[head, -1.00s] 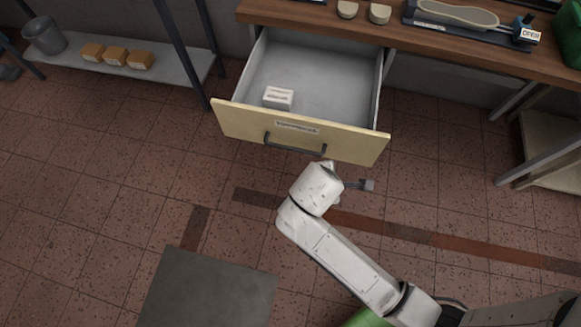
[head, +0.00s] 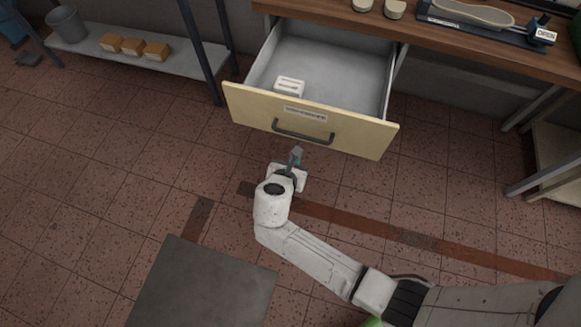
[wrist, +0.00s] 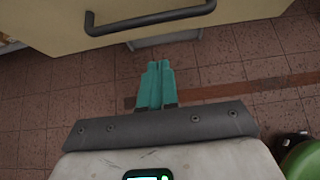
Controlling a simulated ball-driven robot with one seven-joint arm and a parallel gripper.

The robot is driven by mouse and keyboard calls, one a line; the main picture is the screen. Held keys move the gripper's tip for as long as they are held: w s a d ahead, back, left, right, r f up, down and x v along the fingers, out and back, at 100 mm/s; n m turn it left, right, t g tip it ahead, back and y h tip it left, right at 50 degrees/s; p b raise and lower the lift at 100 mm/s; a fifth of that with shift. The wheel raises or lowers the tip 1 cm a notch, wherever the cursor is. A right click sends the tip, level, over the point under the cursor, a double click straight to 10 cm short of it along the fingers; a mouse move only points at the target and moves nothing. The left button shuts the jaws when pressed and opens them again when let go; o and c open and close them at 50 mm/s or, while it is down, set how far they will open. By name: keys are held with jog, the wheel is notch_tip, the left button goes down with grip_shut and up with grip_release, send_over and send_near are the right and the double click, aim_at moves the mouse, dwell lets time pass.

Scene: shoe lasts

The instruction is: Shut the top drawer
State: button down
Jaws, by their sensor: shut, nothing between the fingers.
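The top drawer (head: 310,118) is pulled out from under the wooden bench, with a pale yellow front, a label and a dark bar handle (head: 303,132). A small white box (head: 289,87) lies inside it. My gripper (head: 296,153) is just in front of the drawer front, below the handle in the picture, and looks apart from it. In the wrist view the teal fingers (wrist: 156,68) are together with nothing between them. The drawer front (wrist: 60,22) and handle (wrist: 150,20) show at the top there, beyond the fingertips.
A shelf (head: 150,65) at the left carries a bucket and wooden blocks. A grey slab (head: 205,285) is at the lower left.

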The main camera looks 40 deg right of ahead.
jog(key=shift+w+d+f, duration=0.2)
jog(key=shift+w+d, duration=0.7)
jog(key=shift+d, duration=0.25)
jog(key=shift+w+d+f, duration=0.15)
jog(key=shift+w+d, duration=0.75)
jog(key=shift+d, duration=0.25)
